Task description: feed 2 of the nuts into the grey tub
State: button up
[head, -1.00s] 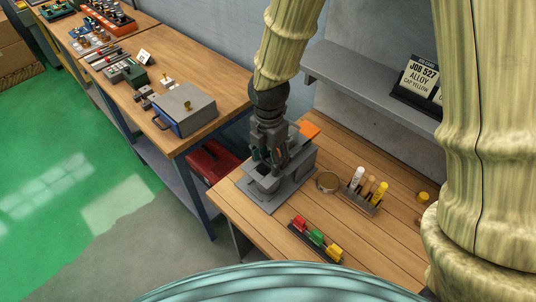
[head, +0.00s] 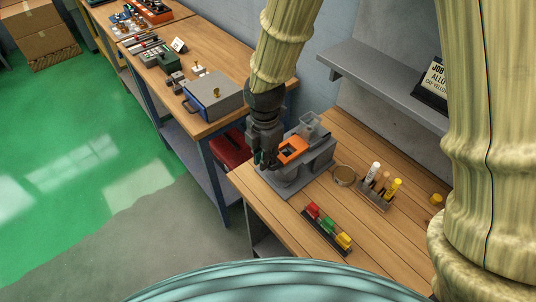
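My gripper (head: 264,160) points down at the left edge of a grey fixture (head: 318,164) on the near wooden bench. Its fingers are small and dark, and I cannot tell whether they are open or hold anything. The fixture carries an orange square frame (head: 292,150) with an opening, and a clear-grey box (head: 310,124) behind it. A rounded grey vessel (head: 286,173), which may be the grey tub, shows below the orange frame. I cannot make out any nuts, and the insides of the vessel and box are not clear.
A round tan dish (head: 343,175), a rack of capped tubes (head: 373,197) and a strip of red, green and yellow blocks (head: 327,230) stand to the right and in front. A yellow cap (head: 436,199) lies farther right. A grey shelf (head: 385,85) overhangs the back.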

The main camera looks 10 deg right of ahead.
jog(key=o, duration=0.6)
jog(key=shift+s+f, duration=0.2)
jog(key=shift+s, duration=0.1)
jog(key=shift+d, duration=0.1)
jog(key=shift+r, duration=0.1)
notch_tip(320, 180, up, 12)
